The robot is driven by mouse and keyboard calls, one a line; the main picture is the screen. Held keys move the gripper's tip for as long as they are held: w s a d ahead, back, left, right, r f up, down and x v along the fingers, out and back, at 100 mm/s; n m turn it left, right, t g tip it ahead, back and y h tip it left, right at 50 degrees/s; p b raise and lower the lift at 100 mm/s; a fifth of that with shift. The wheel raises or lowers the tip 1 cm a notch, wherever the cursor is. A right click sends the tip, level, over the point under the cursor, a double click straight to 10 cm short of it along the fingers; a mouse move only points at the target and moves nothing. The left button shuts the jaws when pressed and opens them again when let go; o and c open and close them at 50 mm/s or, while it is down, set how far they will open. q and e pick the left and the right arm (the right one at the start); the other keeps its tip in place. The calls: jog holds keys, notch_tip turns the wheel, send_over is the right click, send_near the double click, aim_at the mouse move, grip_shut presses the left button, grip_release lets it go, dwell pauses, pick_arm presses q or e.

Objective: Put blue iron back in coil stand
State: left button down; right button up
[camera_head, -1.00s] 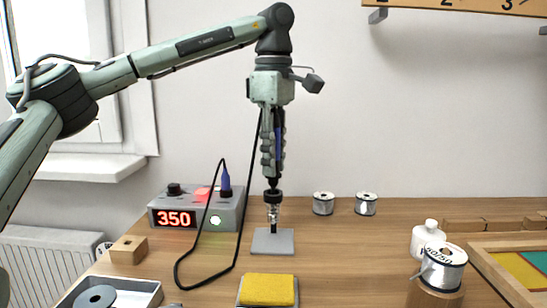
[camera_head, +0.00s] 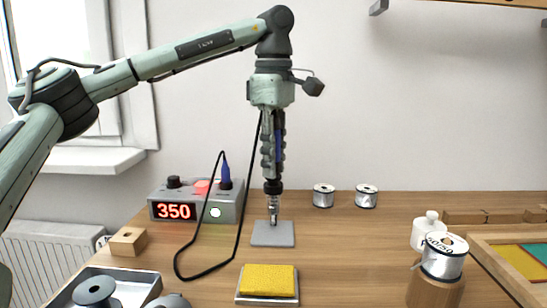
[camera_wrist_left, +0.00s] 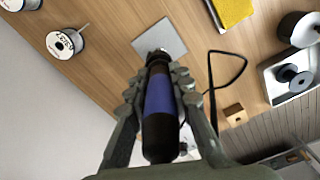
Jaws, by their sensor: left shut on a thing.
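My left gripper (camera_head: 272,170) is shut on the blue iron (camera_head: 273,187), which hangs upright with its tip down. In the left wrist view, the gripper (camera_wrist_left: 156,82) clasps the iron's dark handle around its blue band (camera_wrist_left: 159,97). The coil stand has a grey square base (camera_head: 273,234), which also shows in the left wrist view (camera_wrist_left: 170,38). Its metal coil (camera_head: 273,208) is directly below the iron's black collar. The iron's tip is hidden at the coil, so its depth inside is unclear. My right gripper is not in view.
A black cable (camera_head: 182,268) loops from the station (camera_head: 226,207), reading 350, toward the iron. A yellow sponge (camera_head: 268,281) lies in front of the stand. Solder spools (camera_head: 324,195) stand behind right; another spool (camera_head: 444,257) and white bottle (camera_head: 427,226) are farther right.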

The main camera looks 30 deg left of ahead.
pick_arm(q)
jog(key=shift+f, duration=0.6)
jog(key=c, duration=0.8)
grip_release()
jog(key=shift+r, duration=0.1)
notch_tip(320, 180, up, 5)
jog(key=p, duration=0.4)
jog(key=shift+r+p, duration=0.5)
jog(key=shift+r, duration=0.45)
jog(key=shift+f, duration=0.1)
